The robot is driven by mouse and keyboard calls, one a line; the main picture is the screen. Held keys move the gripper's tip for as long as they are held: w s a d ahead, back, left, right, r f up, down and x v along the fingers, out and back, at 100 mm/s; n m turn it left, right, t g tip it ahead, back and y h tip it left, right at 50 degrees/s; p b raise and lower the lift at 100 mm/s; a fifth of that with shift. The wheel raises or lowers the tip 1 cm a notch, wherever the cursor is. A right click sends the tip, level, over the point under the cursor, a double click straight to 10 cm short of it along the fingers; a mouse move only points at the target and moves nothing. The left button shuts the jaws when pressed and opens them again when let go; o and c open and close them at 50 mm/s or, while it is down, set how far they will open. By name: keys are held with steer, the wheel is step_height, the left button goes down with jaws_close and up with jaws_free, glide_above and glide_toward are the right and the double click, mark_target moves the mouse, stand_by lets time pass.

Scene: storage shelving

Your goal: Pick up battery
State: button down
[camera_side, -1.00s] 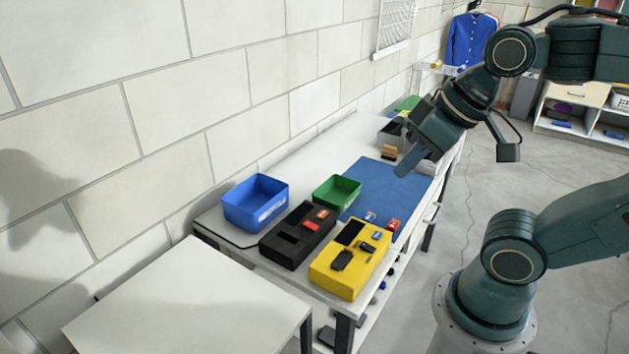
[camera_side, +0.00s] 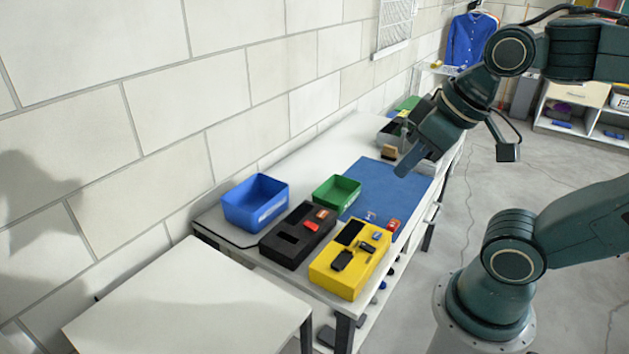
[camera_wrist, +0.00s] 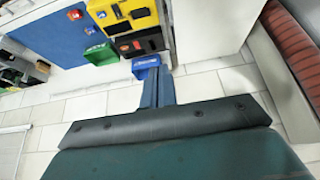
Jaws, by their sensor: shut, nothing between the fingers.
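My gripper (camera_side: 401,170) is shut and empty, held in the air over the far part of the blue mat (camera_side: 385,190). Its shut fingers also show in the wrist view (camera_wrist: 158,88). I cannot tell for sure which small item is the battery. The yellow block (camera_side: 340,278) carries several small dark and grey pieces. The black block (camera_side: 287,247) carries a red piece (camera_side: 312,226) and an orange one (camera_side: 322,213).
A blue bin (camera_side: 250,208) and a green bin (camera_side: 331,195) stand along the wall side of the white table. A brown block (camera_side: 388,153) and a grey container lie at the far end. A bare white table (camera_side: 190,300) stands in front. The mat's middle is clear.

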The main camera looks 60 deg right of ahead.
steer(key=c, duration=1.1)
jaws_free()
steer(key=w+d+f+m+g+h, duration=0.1)
steer(key=w+d+f+m+g, duration=0.15)
steer(key=w+d+m, duration=0.35)
steer(key=w+d+f+m+g, duration=0.1)
steer(key=w+d+f+m, duration=0.35)
steer(key=d, duration=0.35)
steer(key=d+f+m, duration=0.2)
steer(key=d+f, duration=0.3)
steer(key=d+f+m+g, duration=0.1)
steer(key=d+f+m, duration=0.2)
steer(key=d+f, duration=0.2)
steer(key=s+d+f+m+g+y, duration=0.1)
steer(key=d+f+m, duration=0.2)
steer(key=d+f, duration=0.3)
steer(key=shift+f, duration=0.1)
